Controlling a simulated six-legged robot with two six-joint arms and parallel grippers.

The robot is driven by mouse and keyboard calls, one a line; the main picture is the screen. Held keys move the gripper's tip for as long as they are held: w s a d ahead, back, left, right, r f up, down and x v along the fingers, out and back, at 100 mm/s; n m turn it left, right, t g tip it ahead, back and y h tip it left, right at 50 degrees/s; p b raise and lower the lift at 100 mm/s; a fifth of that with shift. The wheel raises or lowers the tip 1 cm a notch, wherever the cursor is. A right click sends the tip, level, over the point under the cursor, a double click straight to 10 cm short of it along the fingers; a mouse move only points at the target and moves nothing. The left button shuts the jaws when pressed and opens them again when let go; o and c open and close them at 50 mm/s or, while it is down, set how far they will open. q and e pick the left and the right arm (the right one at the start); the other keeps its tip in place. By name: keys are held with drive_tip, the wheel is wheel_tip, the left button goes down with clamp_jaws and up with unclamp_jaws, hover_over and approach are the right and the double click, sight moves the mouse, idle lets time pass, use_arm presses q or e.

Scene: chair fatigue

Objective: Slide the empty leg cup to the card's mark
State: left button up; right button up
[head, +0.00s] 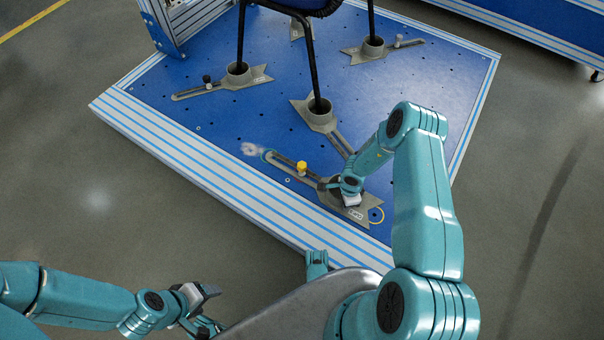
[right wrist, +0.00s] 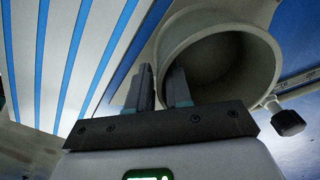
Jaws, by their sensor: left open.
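The empty leg cup shows large in the right wrist view (right wrist: 220,30), its round mouth facing the camera. In the head view my right arm mostly hides it. My left gripper (head: 207,293) is open and empty, off the platform. I cannot make out the card for certain.
Other grey cups (head: 238,72) on the blue platform (head: 220,120) hold black chair legs (head: 312,75). The grey floor at left is clear.

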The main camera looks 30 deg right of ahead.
clamp_jaws()
drive_tip(key=shift+s+d+p, duration=0.25)
drive_tip(key=shift+s+d, duration=0.2)
drive_tip(key=shift+s, duration=0.4)
drive_tip(key=shift+s+d+p, duration=0.2)
drive_tip(key=shift+s+d, duration=0.25)
drive_tip(key=shift+s, duration=0.4)
drive_tip(key=shift+o, duration=1.9)
unclamp_jaws()
